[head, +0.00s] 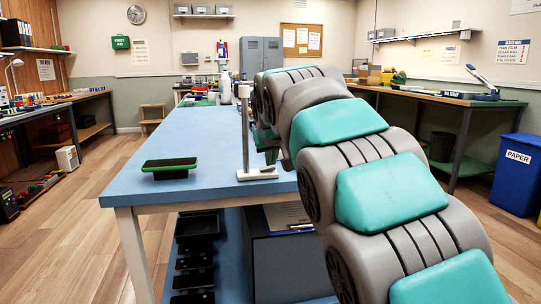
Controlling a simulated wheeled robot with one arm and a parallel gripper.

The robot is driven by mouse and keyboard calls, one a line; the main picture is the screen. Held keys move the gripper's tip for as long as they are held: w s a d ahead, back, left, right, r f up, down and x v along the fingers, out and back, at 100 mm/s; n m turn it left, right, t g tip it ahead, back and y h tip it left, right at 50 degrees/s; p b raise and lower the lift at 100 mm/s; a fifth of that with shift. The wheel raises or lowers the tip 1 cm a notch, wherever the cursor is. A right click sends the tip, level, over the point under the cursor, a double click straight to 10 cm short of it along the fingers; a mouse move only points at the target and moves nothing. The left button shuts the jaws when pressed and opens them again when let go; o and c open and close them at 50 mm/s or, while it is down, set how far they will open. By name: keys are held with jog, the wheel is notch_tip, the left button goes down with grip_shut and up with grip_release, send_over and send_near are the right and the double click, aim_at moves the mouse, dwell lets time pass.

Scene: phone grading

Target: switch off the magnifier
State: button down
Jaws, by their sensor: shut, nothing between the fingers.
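A pale upright post (245,130) on a flat white base (257,173) stands on the blue table. It looks like the magnifier's stand; whatever it carries is hidden behind my arm, and no switch can be made out. My arm reaches in from the lower right and bends down just right of the post. My gripper (271,156) shows only as a small dark part below the arm's end, close beside the post and above the base. It is shut and empty. I cannot tell whether it touches the stand.
A green-edged phone-like device (169,167) lies raised on the blue table (200,142), left of the post. White bottles (225,88) stand farther back. The shelf below holds several dark trays (195,262). A blue paper bin (516,172) stands right. The table's left side is mostly clear.

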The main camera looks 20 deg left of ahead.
jog(key=shift+d+f+m+g+y, duration=0.2)
jog(key=shift+f+m+g+y, duration=0.1)
jog(key=shift+f, duration=0.15)
jog(key=shift+s+a, duration=0.1)
jog(key=shift+a, duration=0.1)
jog(key=shift+s+a, duration=0.3)
jog(key=shift+a, duration=0.25)
jog(key=shift+r, duration=0.1)
